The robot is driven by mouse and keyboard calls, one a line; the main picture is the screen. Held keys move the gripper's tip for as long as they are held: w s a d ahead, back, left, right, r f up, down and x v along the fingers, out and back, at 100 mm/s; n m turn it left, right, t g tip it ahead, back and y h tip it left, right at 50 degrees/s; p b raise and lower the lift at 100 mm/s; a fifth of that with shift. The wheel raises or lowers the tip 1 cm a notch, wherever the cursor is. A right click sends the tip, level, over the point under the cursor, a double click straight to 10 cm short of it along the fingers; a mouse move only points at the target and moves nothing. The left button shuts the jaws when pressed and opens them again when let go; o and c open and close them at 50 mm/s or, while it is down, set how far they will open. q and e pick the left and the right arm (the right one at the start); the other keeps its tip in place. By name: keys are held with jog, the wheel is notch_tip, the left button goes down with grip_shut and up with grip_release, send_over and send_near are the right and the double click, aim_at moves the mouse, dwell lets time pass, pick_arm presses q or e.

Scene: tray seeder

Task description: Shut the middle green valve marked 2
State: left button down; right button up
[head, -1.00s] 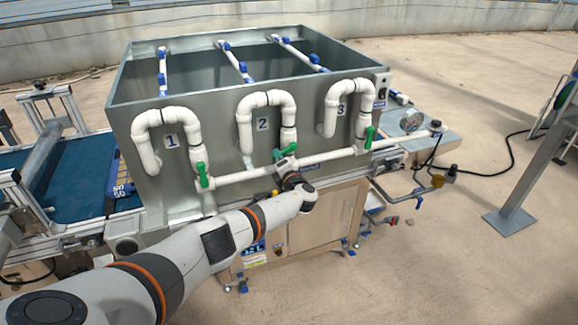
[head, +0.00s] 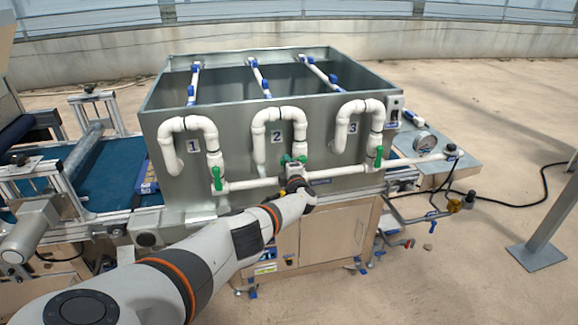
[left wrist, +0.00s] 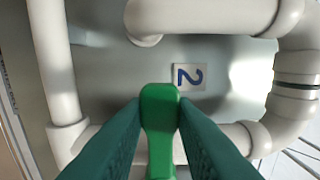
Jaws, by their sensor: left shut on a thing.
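The middle green valve (head: 285,160) sits below the white pipe bend marked 2 (head: 276,135) on the tank's front. Its green handle lies crosswise to the pipe there, partly hidden behind my left gripper. My left gripper (head: 294,168) is at this valve. In the left wrist view the green handle (left wrist: 159,120) stands between the two dark fingers, which are shut on it. The label 2 (left wrist: 188,77) shows turned on its side just beyond. My right gripper is not in view.
Green valves 1 (head: 217,178) and 3 (head: 379,156) stand either side, their handles roughly upright along their pipes. A white horizontal pipe (head: 250,184) runs just below the valves. A pressure gauge (head: 425,142) is at the right. Open floor lies right of the machine.

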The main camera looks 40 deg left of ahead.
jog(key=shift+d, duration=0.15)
pick_arm(q)
jog(key=c, duration=1.3)
grip_release()
jog(key=shift+w+d, duration=0.1)
jog(key=shift+o, duration=0.5)
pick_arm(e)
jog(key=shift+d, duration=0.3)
pick_arm(q)
jog(key=p+v, duration=0.5)
jog(key=v, duration=0.7)
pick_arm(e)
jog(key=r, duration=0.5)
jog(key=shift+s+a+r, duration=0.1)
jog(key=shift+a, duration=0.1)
